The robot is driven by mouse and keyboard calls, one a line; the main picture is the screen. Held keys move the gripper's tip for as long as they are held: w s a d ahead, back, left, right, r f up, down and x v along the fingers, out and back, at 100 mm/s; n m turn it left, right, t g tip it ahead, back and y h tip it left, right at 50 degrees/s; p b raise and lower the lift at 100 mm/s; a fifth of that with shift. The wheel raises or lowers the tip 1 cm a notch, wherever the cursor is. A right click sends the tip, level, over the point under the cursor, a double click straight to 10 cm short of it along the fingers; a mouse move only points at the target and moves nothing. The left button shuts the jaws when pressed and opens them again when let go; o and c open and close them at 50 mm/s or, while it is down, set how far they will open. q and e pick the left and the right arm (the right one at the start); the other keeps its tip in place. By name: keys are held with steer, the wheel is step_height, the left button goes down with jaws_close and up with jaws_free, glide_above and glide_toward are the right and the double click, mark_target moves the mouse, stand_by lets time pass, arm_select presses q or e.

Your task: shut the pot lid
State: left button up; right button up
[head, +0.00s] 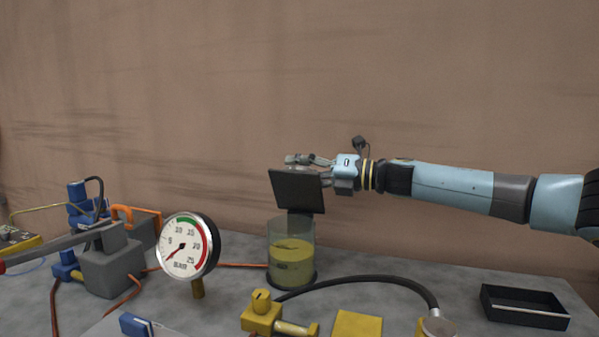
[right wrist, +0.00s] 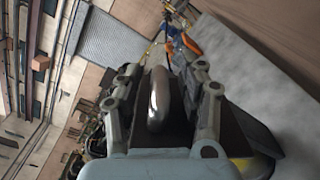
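The pot (head: 291,265) is a clear vessel holding yellow liquid, on the grey bench near the middle. Its lid (head: 297,191) is a dark square plate, tilted steeply up above the rim; a dark piece joins it to the pot's back. In the right wrist view the dark lid (right wrist: 241,130) lies beyond my fingers. My right gripper (head: 310,161) is at the lid's upper edge, partly hidden behind it. In the right wrist view its fingers (right wrist: 162,105) are spread, with a shiny rounded metal piece (right wrist: 159,98) between them. My left gripper is not in view.
A pressure gauge (head: 188,246) stands left of the pot. A yellow valve (head: 262,312) and a dark hose (head: 375,279) lie in front. A black tray (head: 525,306) is at the right. Grey and blue equipment (head: 108,262) fills the left.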

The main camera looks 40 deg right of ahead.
steer(key=shift+c, duration=0.4)
jaws_close()
